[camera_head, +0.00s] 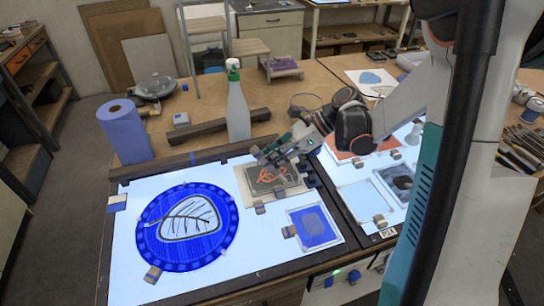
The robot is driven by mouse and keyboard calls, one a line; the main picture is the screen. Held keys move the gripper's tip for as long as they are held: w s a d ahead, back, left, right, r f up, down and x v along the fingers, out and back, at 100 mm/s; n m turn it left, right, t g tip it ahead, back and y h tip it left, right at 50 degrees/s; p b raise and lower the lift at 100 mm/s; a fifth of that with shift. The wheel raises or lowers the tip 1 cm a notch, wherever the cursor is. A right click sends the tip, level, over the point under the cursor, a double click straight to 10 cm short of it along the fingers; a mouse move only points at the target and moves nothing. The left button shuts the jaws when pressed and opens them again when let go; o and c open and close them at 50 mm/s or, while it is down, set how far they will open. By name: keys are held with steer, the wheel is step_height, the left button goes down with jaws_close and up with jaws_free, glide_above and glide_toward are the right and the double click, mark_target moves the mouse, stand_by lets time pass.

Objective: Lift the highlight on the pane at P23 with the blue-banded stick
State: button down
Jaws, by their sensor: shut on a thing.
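My gripper (265,157) is over the back middle of the left light table, just above a small grey pane with orange marks (272,177). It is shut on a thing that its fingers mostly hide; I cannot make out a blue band. Left of it lies a round blue pane with a leaf drawing (228,222). A label (388,232) at the right table's front edge and one (118,198) at the far left are too small to read surely, so I cannot tell which pane is P23.
Small blocks lie at the pane edges. A white spray bottle (237,110) and a blue paper roll (124,132) stand behind the left table, with a dark wooden bar (205,128) between. The right light table holds a pale blue pane (363,201).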

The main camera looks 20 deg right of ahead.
steer(key=shift+d, duration=0.1)
steer(key=shift+d, duration=0.95)
steer(key=shift+a, duration=0.1)
steer(key=shift+w+a+b, duration=0.3)
steer(key=shift+w+a, duration=0.05)
steer(key=shift+a, duration=0.55)
steer(key=shift+d, duration=0.1)
steer(key=shift+w+d, duration=0.35)
steer(key=shift+d, duration=0.45)
steer(key=shift+a, duration=0.1)
